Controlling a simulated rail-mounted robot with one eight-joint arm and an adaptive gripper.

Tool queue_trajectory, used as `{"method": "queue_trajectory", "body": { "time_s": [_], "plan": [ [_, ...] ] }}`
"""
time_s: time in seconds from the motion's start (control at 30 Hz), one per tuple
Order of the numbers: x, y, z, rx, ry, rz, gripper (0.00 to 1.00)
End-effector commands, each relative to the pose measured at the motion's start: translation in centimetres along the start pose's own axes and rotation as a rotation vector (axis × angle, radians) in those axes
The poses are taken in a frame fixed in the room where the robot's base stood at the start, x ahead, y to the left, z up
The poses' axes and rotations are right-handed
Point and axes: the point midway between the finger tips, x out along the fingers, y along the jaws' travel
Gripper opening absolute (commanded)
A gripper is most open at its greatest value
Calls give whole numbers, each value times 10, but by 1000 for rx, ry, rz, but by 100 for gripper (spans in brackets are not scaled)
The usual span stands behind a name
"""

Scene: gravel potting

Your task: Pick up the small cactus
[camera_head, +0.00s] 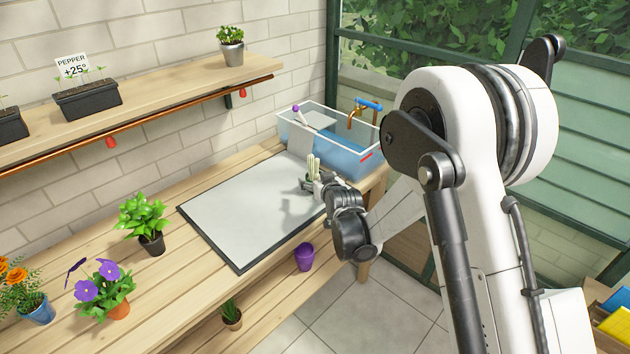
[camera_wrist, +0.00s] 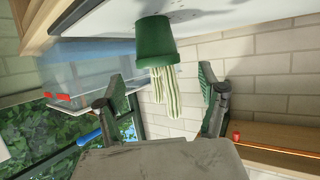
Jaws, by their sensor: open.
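The small cactus (camera_wrist: 166,92) has pale, white-striped columns and grows in a green pot (camera_wrist: 154,42). The wrist view shows it upside down, the pot against the white board. In the head view its pale columns (camera_head: 313,165) rise at the board's right end, and my gripper hides most of the pot. My gripper (camera_head: 314,184) is open and low beside the cactus. In the wrist view its two fingers (camera_wrist: 162,88) appear on either side of the columns, with a gap at each side. Nothing is gripped.
The dark-edged white board (camera_head: 250,205) is otherwise clear. A clear water basin (camera_head: 345,158) with a blue-handled tap (camera_head: 368,104) stands just behind the cactus. Potted flowers (camera_head: 104,288) stand at left; a shelf (camera_head: 150,97) runs above.

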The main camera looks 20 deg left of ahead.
Motion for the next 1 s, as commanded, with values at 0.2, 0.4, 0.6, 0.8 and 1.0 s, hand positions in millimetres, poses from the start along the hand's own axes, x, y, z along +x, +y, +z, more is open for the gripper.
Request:
{"method": "queue_trajectory", "body": {
  "time_s": [0.2, 0.4, 0.6, 0.8, 1.0],
  "plan": [
    [25, 2, 2, 0, 0, 0, 72],
    [46, 2, 2, 0, 0, 0, 72],
    [50, 2, 3, 0, 0, 0, 72],
    [50, 2, 3, 0, 0, 0, 60],
    [50, 2, 2, 0, 0, 0, 34]
  ]
}}
